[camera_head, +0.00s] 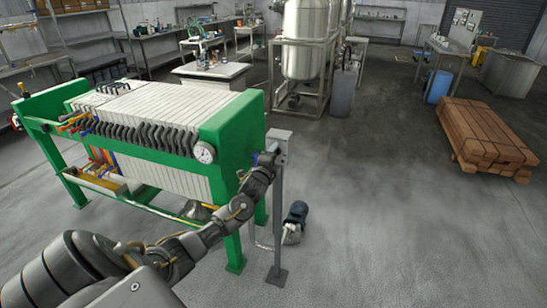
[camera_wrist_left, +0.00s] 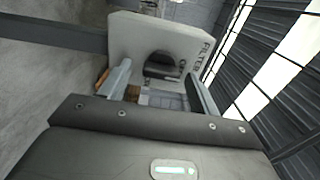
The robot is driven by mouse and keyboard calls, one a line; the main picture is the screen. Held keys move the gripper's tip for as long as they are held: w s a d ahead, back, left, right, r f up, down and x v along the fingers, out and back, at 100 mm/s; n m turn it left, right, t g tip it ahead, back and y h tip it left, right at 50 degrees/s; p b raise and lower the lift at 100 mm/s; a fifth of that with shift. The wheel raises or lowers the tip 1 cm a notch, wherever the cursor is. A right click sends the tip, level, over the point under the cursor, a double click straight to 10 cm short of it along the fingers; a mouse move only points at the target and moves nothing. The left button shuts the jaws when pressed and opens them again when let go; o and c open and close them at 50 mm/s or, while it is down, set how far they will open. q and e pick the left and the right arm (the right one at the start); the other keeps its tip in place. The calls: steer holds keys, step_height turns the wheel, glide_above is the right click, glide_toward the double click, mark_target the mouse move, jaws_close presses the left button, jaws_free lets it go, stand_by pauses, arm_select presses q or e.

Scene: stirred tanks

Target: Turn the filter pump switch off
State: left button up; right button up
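The filter pump switch is a grey box (camera_head: 282,137) on a thin grey post beside the green filter press. In the left wrist view the box (camera_wrist_left: 126,36) fills the upper middle, with lettering starting "FILTER" along its edge. A dark rounded switch knob (camera_wrist_left: 163,64) sits on its face. My left gripper (camera_head: 266,160) is at the box. In the wrist view its two fingers (camera_wrist_left: 160,88) are apart, with the knob just beyond and between them. I cannot tell whether they touch it. The knob's setting is not readable. My right gripper is not in view.
A dark blue pump motor (camera_head: 296,213) sits on the floor by the post. Stacked timber (camera_head: 484,135) lies at right. The floor between is clear.

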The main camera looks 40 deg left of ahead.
arm_select(q)
steer(key=b+v, duration=0.2)
steer(key=v, duration=0.9)
steer(key=shift+w, duration=0.1)
stand_by(0.5)
